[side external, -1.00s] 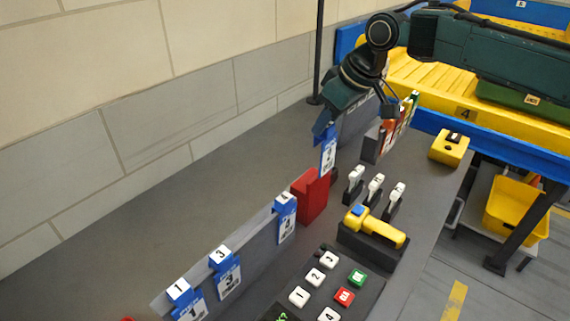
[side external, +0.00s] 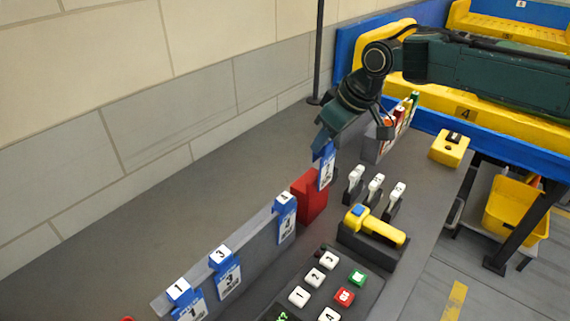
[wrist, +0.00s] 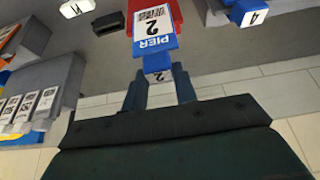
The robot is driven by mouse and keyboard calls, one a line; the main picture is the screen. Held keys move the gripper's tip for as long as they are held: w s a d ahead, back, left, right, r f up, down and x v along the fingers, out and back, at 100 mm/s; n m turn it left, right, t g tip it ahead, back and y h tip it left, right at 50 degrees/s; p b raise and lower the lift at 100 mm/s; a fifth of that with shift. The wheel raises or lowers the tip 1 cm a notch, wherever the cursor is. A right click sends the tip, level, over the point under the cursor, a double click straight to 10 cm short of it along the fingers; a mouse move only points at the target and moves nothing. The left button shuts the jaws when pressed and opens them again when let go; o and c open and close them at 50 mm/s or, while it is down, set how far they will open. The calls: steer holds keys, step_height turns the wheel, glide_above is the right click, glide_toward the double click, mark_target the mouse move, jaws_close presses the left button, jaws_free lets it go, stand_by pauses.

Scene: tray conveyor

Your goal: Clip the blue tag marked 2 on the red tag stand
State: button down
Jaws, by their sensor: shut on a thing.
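The blue tag marked 2 (side external: 327,169) hangs upright in my gripper (side external: 322,148), which is shut on its top. In the wrist view the tag (wrist: 153,33) shows the word PIER and a 2, with the fingers (wrist: 160,95) on its upper clip. The red tag stand (side external: 307,197) is a red block on the table. The tag is at the stand's upper right edge in the side view; I cannot tell whether they touch. In the wrist view part of the red stand (wrist: 112,28) shows behind the tag.
A grey rail (side external: 256,236) with blue tags marked 1, 3 and 4 stands to the left. White-topped levers (side external: 375,186), a yellow handheld device (side external: 375,226) and a keypad (side external: 322,285) lie to the right and front. A grey rack (side external: 372,143) is behind.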

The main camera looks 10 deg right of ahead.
mark_target(329, 151)
steer(key=shift+f, duration=2.7)
steer(key=c, duration=1)
jaws_free()
steer(key=v, duration=1.3)
steer(key=shift+s+d+r, duration=0.15)
steer(key=shift+r, duration=0.15)
